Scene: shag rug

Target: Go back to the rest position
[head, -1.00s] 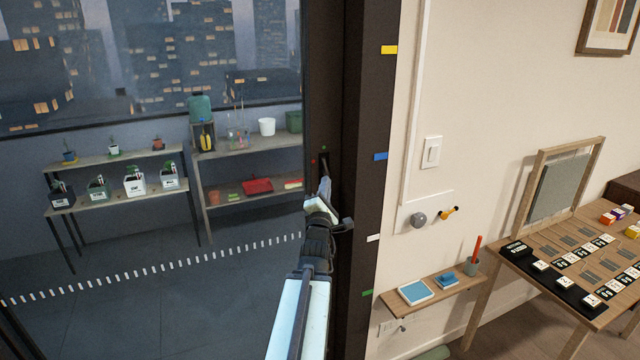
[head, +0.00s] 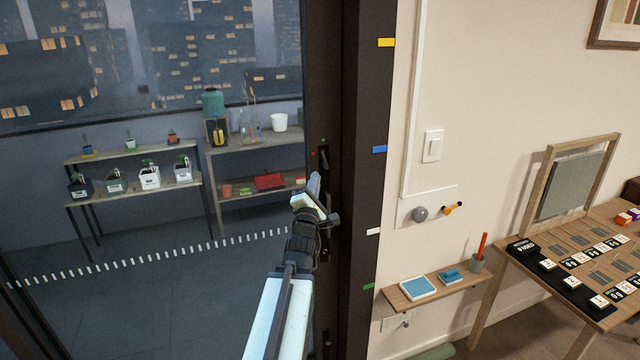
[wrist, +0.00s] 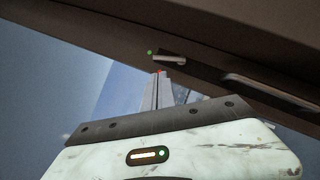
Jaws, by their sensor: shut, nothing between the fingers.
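My gripper (head: 314,184) is in the middle of the head view, in front of the glass door's dark frame (head: 322,100). Its fingers are shut with nothing between them. A dark door handle (head: 323,160) with a small red and a green dot beside it is on the frame, just right of and above the fingertips. In the wrist view the shut fingers (wrist: 158,88) point up towards the dark frame (wrist: 230,70). A pale handle part (wrist: 170,58) shows there beside a green dot. The fingers look apart from it.
Dark door post (head: 370,200) with coloured tags stands close right of my arm. Beyond it are a light switch (head: 433,145), wall knob (head: 419,214), small shelf (head: 440,297) and wooden table (head: 575,235). Shelves with plants (head: 130,195) stand behind the glass.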

